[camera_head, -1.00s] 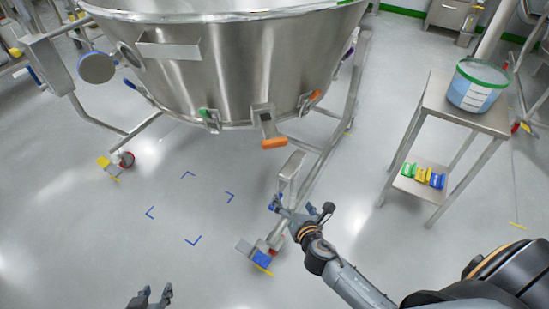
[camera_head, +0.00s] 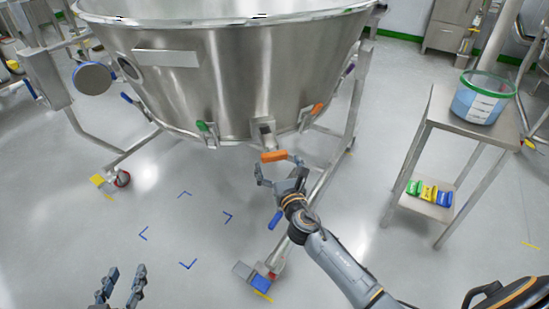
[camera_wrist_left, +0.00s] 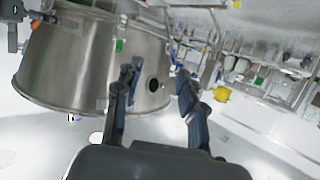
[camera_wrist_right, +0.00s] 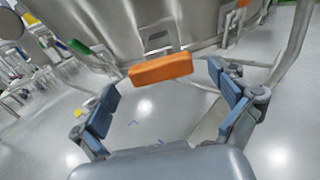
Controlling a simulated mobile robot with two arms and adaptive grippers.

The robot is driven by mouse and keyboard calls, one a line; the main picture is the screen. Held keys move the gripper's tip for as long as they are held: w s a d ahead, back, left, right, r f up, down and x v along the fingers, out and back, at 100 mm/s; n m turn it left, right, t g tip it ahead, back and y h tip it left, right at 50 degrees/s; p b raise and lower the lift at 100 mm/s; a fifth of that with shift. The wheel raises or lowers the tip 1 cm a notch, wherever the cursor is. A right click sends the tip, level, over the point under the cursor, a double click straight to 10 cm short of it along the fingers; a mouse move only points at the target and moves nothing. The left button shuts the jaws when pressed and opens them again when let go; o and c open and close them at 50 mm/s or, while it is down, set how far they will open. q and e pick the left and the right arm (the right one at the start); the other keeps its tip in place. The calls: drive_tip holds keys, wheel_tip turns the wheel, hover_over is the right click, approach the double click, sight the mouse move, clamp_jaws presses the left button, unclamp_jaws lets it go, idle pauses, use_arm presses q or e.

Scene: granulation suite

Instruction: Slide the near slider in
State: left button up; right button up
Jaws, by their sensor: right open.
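The near slider has an orange handle (camera_head: 273,156) at the near lower rim of the big steel bowl (camera_head: 225,85). The handle also shows in the right wrist view (camera_wrist_right: 160,68), below a metal bracket and ahead of the open fingers. My right gripper (camera_head: 275,173) is open just below and to the right of the handle; I see no clear contact. In the right wrist view its fingers (camera_wrist_right: 170,100) stand wide apart with nothing between them. My left gripper (camera_head: 119,286) is open and empty over the floor at the lower left; its fingers also show in the left wrist view (camera_wrist_left: 158,90).
Another orange handle (camera_head: 317,109) and a green one (camera_head: 202,127) sit along the bowl's rim. The bowl's wheeled frame leg (camera_head: 325,178) runs beside my right arm. A side table (camera_head: 445,110) with a bucket (camera_head: 482,98) stands right. Blue-marked floor (camera_head: 185,228) is clear.

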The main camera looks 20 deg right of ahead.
sight(275, 158)
drive_tip(key=shift+w+d+f, duration=0.1)
drive_tip(key=shift+w, duration=1.15)
use_arm(q)
drive_tip(key=shift+w+d+r+t+h+b, duration=0.1)
drive_tip(key=shift+w+d+r+t, duration=0.1)
drive_tip(key=shift+r+t, duration=0.25)
drive_tip(key=shift+w+d+r+t+h+b, duration=0.1)
drive_tip(key=shift+w+r+t, duration=0.15)
drive_tip(key=shift+r, duration=0.45)
drive_tip(key=shift+w+d+r+t+h+b, duration=0.1)
drive_tip(key=shift+w+d+r+t, duration=0.05)
drive_tip(key=shift+r+t, duration=0.35)
use_arm(e)
drive_tip(key=shift+w+d, duration=0.1)
drive_tip(key=shift+w, duration=0.45)
drive_tip(key=shift+c, duration=0.4)
